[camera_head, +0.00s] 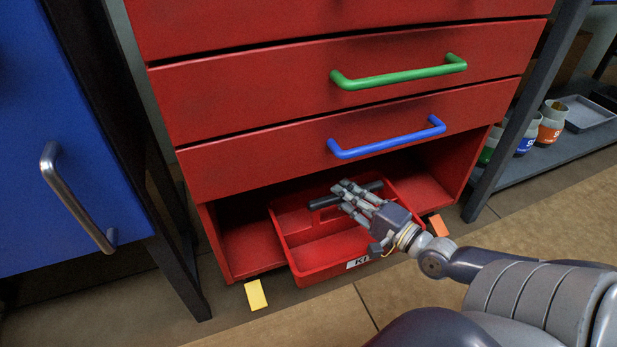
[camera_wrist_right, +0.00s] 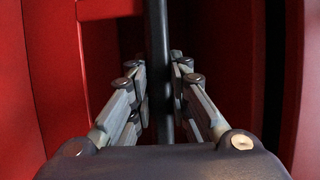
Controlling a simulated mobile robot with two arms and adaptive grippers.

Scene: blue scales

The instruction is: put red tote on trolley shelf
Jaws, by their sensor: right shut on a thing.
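The red tote (camera_head: 312,252) sits in the open bottom bay of the red cabinet, its front part sticking out past the cabinet front. It has a dark bar handle (camera_head: 322,201) across its middle and a white label (camera_head: 358,262) at the front. My right gripper (camera_head: 350,192) is shut on the handle from above and in front. In the right wrist view the dark handle (camera_wrist_right: 157,60) runs between the fingers (camera_wrist_right: 160,80). My left gripper is not in view. No shelf in view can be surely told as the trolley's.
The red cabinet (camera_head: 250,100) has drawers with a green handle (camera_head: 400,75) and a blue handle (camera_head: 388,140) just above the tote. A blue door (camera_head: 60,150) stands left. Yellow (camera_head: 256,295) and orange (camera_head: 438,225) tags flank the bay. A grey shelf (camera_head: 565,148) at right holds cups and a tray (camera_head: 586,112).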

